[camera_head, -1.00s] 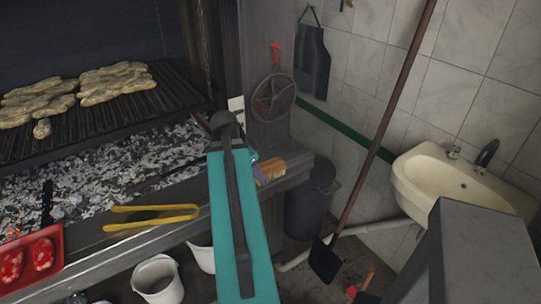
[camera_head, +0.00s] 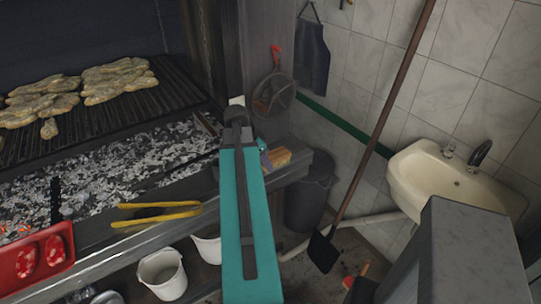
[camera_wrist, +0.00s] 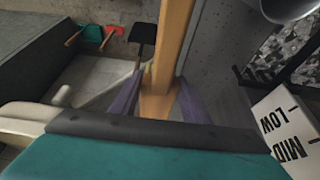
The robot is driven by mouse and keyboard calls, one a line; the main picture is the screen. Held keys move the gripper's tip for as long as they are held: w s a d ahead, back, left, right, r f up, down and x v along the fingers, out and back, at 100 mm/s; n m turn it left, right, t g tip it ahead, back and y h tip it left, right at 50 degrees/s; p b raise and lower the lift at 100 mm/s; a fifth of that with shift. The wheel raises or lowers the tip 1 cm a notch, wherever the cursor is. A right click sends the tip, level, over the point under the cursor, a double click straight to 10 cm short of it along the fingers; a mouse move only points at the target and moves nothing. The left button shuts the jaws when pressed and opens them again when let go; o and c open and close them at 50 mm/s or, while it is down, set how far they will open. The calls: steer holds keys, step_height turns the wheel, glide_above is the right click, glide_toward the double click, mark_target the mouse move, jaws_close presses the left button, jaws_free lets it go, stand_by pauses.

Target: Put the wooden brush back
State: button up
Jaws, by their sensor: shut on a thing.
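The wooden brush (camera_head: 280,157) shows to the right of my teal arm in the head view, at the right end of the grill ledge. In the wrist view its wooden body (camera_wrist: 172,45) runs upward from between the two purple fingers of my gripper (camera_wrist: 160,88). My gripper is shut on it. In the head view my gripper (camera_head: 262,146) is mostly hidden behind my arm. I cannot tell whether the brush touches the ledge.
Yellow tongs (camera_head: 160,212) and a red meat tray (camera_head: 40,257) lie on the ledge (camera_head: 95,232) at left. Hot coals (camera_head: 110,170) are behind it. A dark bin (camera_head: 310,195), a leaning shovel (camera_head: 322,250) and a sink (camera_head: 450,180) are at right.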

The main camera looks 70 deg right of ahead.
steer(key=d, duration=0.2)
steer(key=d+p, duration=0.1)
steer(key=d, duration=0.2)
steer(key=d+p, duration=0.1)
steer(key=d, duration=0.1)
steer(key=shift+w+d+f, duration=0.2)
steer(key=shift+w+f, duration=0.1)
steer(key=shift+f, duration=0.05)
steer(key=shift+f, duration=0.1)
steer(key=shift+f+p, duration=1.05)
steer(key=shift+f, duration=0.6)
steer(key=shift+f, duration=0.15)
steer(key=o, duration=1)
steer(key=shift+a+r, duration=0.1)
steer(key=shift+r, duration=0.1)
steer(key=shift+b+v, duration=1.65)
steer(key=shift+v, duration=4.3)
